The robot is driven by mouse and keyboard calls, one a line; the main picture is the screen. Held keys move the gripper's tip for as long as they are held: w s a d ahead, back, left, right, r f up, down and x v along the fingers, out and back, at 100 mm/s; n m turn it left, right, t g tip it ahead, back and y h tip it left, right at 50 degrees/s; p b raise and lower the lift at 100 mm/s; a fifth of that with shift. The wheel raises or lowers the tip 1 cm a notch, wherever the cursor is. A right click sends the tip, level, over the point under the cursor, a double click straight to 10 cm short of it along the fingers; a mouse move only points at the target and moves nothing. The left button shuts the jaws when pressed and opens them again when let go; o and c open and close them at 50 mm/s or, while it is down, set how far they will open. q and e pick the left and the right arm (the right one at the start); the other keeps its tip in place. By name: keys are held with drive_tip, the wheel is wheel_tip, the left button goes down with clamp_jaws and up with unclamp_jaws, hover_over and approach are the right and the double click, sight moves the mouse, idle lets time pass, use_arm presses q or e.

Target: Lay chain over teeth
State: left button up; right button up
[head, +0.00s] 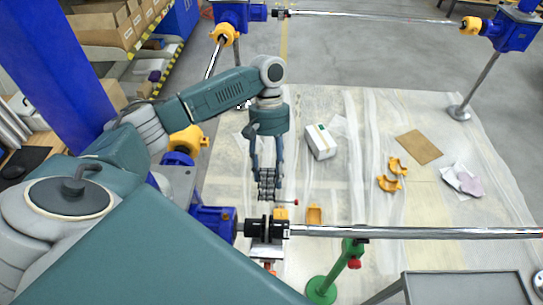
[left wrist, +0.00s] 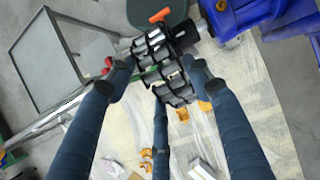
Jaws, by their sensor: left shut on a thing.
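My left gripper (head: 267,172) points down and is shut on a dark metal chain (head: 267,186). The left wrist view shows the chain (left wrist: 163,66) between the fingertips, its rows of rollers side by side. A black toothed coupling (head: 257,228) sits on the shaft line, between a blue gearbox (head: 213,222) and a long polished shaft (head: 420,232). In the head view the chain hangs just above and behind the coupling. In the left wrist view the chain overlaps the coupling area, so I cannot tell whether they touch. My right gripper is not in view.
An orange cover half (head: 314,215) lies near the coupling, with more orange covers (head: 390,183) farther right. A white box (head: 320,142) and brown cardboard (head: 419,147) lie on the floor sheet. A green stand (head: 335,272) and a grey cart (head: 465,288) are in front.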

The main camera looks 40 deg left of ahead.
use_arm(q)
wheel_tip(320, 180, down, 2)
drive_tip(key=shift+f, duration=0.25)
wheel_tip(320, 180, down, 2)
drive_tip(key=shift+f, duration=0.2)
drive_tip(key=shift+f+b, duration=0.6)
drive_tip(key=shift+f, duration=1.1)
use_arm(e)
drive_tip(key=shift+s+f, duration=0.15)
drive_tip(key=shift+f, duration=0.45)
use_arm(q)
drive_tip(key=shift+f, duration=0.25)
drive_tip(key=shift+f, duration=0.75)
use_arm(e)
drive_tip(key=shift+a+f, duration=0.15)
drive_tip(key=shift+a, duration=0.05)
use_arm(q)
drive_tip(key=shift+s+d, duration=0.1)
drive_tip(key=shift+s, duration=0.05)
